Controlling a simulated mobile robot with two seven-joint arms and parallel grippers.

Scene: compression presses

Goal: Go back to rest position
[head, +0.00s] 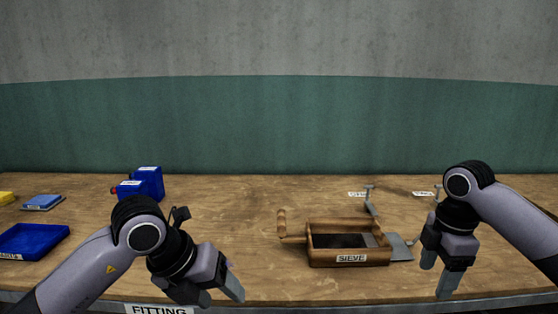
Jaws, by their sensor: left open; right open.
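My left gripper (222,297) hangs low over the front edge of the table, left of the wooden sieve box. It points down and to the right, and its jaws are open with nothing seen between them. My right gripper (437,278) points down over the table's right part, just right of the sieve box. It is open and empty. Both arms come in from the lower sides, bent at the wrist.
The wooden sieve box (348,259) with a handle stands right of centre; a metal plate (400,247) sits at its right side. Blue containers (150,181) and a blue tray (35,242) are at left. The table (240,213) is clear between the blue containers and sieve box.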

